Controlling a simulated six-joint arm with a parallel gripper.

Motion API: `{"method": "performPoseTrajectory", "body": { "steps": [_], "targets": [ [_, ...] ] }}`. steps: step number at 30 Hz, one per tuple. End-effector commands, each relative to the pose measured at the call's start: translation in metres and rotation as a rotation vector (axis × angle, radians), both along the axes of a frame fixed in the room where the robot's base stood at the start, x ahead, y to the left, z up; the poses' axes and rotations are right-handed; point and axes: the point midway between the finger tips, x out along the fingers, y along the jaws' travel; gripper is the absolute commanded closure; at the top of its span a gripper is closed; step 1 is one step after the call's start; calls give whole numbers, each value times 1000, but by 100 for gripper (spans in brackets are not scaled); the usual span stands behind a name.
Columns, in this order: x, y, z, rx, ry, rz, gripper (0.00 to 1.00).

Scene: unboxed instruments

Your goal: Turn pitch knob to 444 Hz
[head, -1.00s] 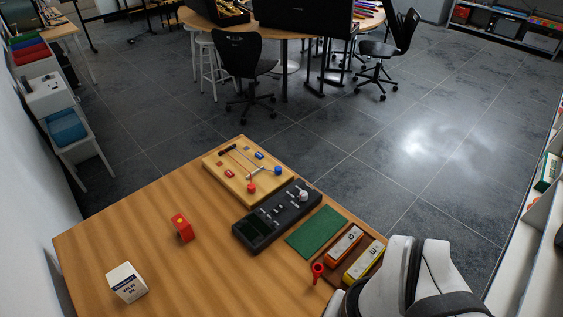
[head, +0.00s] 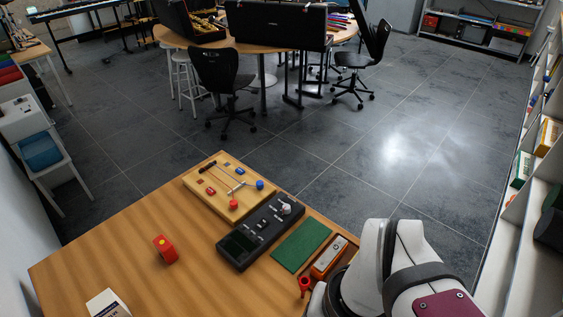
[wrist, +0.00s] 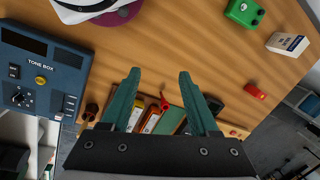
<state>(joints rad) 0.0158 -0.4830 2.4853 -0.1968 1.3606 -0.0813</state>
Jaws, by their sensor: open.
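A dark, box-shaped device (head: 241,251) lies on the wooden table in the head view. It has a dark screen at its near end and a pale round knob (head: 285,209) at its far end; its markings are too small to read. In the wrist view a blue-grey TONE BOX (wrist: 42,72) stands at the left with a black dial (wrist: 22,97). My gripper (wrist: 158,73) is open and empty, its two green fingers spread above the table. The dark device is largely hidden behind the right finger in the wrist view.
A wooden board with coloured knobs (head: 222,203), a green mat (head: 300,245) and an orange harmonica (head: 328,258) flank the device. A red piece (wrist: 163,101) lies beyond the fingers. A red block (head: 165,249) and white box (head: 107,303) stand left. The table's middle is clear.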

Motion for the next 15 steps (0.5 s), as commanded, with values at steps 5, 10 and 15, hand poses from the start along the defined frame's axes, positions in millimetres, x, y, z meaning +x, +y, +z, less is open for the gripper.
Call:
{"method": "performPoseTrajectory", "body": {
  "steps": [5,10,15],
  "targets": [
    [160,-4,20,33,-196,463,39],
    [303,-21,-12,-11,-404,899,39],
    [361,-33,-41,-60,-501,1105,39]
  ]
}}
